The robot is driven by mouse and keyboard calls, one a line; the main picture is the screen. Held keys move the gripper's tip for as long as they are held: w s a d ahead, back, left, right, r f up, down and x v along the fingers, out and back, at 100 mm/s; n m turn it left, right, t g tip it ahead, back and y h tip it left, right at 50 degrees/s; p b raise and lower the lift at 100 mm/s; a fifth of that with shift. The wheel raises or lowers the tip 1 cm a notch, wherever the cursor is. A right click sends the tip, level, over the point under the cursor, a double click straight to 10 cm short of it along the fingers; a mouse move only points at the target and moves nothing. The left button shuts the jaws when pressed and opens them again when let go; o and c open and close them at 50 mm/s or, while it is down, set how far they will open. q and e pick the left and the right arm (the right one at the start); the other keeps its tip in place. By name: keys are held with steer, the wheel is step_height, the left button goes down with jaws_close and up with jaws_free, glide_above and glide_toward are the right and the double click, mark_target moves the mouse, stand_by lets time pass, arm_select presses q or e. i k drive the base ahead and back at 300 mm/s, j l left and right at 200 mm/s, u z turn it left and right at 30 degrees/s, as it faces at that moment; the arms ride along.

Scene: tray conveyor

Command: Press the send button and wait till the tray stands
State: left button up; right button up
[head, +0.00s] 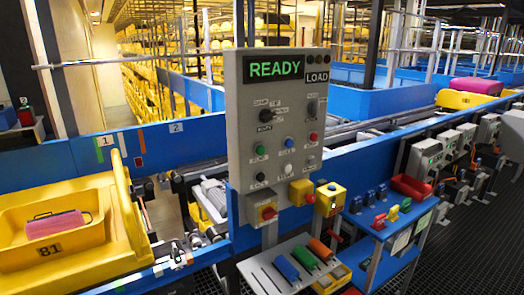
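A grey upright control panel (240,140) stands in the middle. Its display (274,68) reads READY in green, and a plate beside it reads LOAD. Below are a green button (261,149), a blue button (289,142) and a red button (313,136), with black and pale controls under them. The small labels are too blurred to tell which is the send button. A yellow tray (88,241) marked 81 sits at the left and holds a pink suitcase (58,224). Neither of my grippers is in view.
A shelf (285,265) with coloured handles juts out below. A blue cart (372,232) with a red bin stands right of it. Another yellow tray (455,99) is far right on the conveyor.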

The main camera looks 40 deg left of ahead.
mark_target(260, 150)
steer(key=i+l, duration=0.65)
steer(key=l+u, duration=0.15)
steer(key=u, duration=1.5)
